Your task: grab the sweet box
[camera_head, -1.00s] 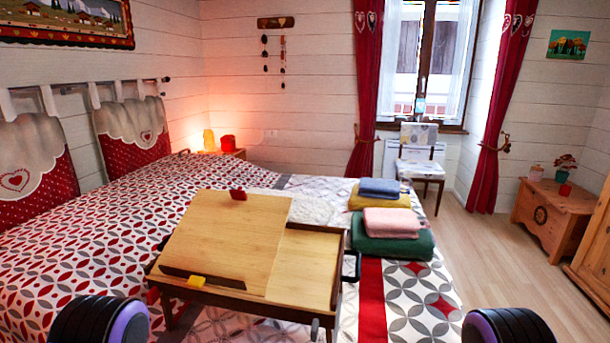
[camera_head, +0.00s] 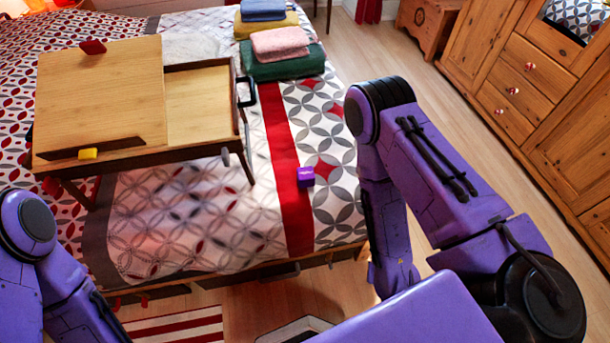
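A small purple box (camera_head: 306,177), the only thing here that looks like the sweet box, rests on the patterned bedspread by the red stripe, near the bed's front edge. Its label is too small to read. My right arm bends at the right of the box, with its forearm hanging down beside the bed corner; its gripper is not visible. My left arm is at the lower left, apart from the box, and its gripper is also out of view. Nothing touches the box except the bed.
A wooden lap desk (camera_head: 110,95) stands on the bed left of the box, with a side tray (camera_head: 200,97). Folded towels (camera_head: 283,62) are stacked behind. A wooden wardrobe (camera_head: 545,110) stands at the right. Bare floor lies between bed and wardrobe.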

